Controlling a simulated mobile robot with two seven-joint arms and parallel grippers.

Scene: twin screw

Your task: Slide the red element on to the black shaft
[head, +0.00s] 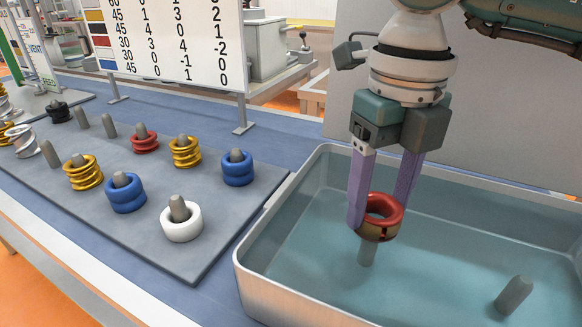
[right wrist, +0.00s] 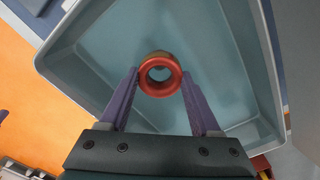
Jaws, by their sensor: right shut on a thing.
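My right gripper (head: 383,212) is shut on the red element (head: 384,203), a ring held upright with its hole facing up. Its lower part looks gold-brown; I cannot tell whether that is a separate piece. A dark grey shaft (head: 367,252) stands in the tray right below the ring. Its top is hidden, so I cannot tell whether it is inside the hole. A second grey shaft (head: 515,294) stands bare at the right. In the right wrist view the red element (right wrist: 160,75) sits between the two purple fingers. My left gripper is not in view.
The metal tray (head: 250,262) has raised walls around both shafts. To its left, a grey board (head: 110,232) carries pegs with yellow, blue, white, red and black elements. A number chart (head: 165,45) stands behind the board. The tray floor is otherwise clear.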

